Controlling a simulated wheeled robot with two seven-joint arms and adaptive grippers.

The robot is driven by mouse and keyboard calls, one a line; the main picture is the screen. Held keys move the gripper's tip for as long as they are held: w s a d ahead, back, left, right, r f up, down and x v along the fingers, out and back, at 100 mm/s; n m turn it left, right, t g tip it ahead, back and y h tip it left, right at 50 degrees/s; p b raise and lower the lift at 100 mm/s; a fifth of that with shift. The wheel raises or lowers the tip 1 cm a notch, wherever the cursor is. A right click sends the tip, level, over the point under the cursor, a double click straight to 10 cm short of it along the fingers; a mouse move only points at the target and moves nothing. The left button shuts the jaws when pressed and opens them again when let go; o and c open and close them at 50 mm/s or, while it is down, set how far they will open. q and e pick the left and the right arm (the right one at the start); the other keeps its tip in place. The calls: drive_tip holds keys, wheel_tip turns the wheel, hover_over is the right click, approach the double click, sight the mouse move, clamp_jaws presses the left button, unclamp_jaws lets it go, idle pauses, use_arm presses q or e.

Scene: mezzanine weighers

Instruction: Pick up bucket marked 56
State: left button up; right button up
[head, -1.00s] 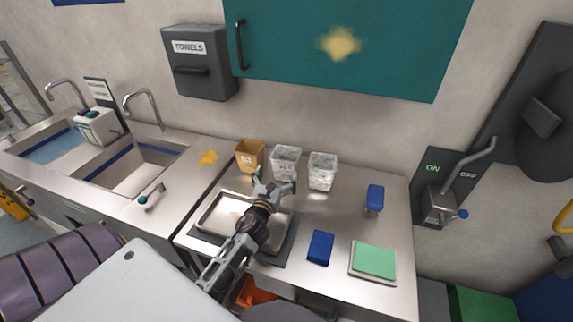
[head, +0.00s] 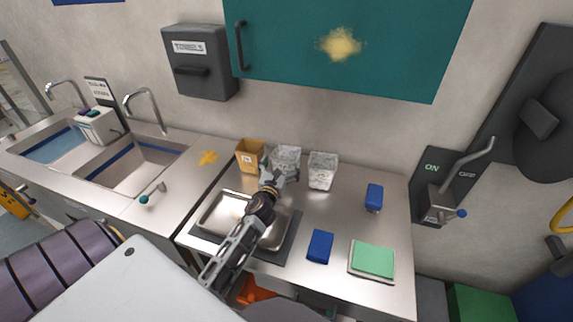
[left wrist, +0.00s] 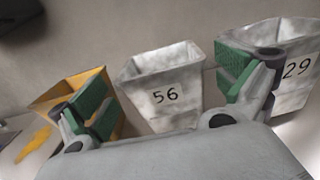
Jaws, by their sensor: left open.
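The bucket marked 56 (left wrist: 165,95) is a white, grey-smudged tapered bucket, upright on the counter. In the left wrist view it stands between and beyond the two green-padded fingers of my left gripper (left wrist: 170,88), which is open and empty. In the head view the bucket (head: 288,156) is the middle of three in a row, its lower front partly hidden by my left gripper (head: 272,176). A similar bucket marked 29 (left wrist: 296,88) is to its right, partly behind the right finger. A yellow bucket (left wrist: 78,88) is to its left, partly behind the left finger.
A metal tray (head: 211,222) lies under my left arm. A blue block (head: 320,246), a green pad (head: 373,261) and a blue-topped item (head: 374,197) sit to the right. The wall is close behind the buckets. Sinks (head: 135,165) are left.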

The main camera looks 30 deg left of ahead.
use_arm(q)
drive_tip(key=shift+p+x, duration=0.4)
drive_tip(key=shift+x, duration=2.2)
drive_tip(key=shift+a, duration=0.1)
drive_tip(key=c, duration=1.5)
drive_tip(key=shift+c, duration=0.2)
drive_tip(key=shift+r, duration=0.15)
wheel_tip(320, 180, up, 10)
drive_tip(key=p, duration=0.2)
hover_over(289, 148)
drive_tip(key=v, duration=0.5)
drive_tip(key=shift+w, duration=0.1)
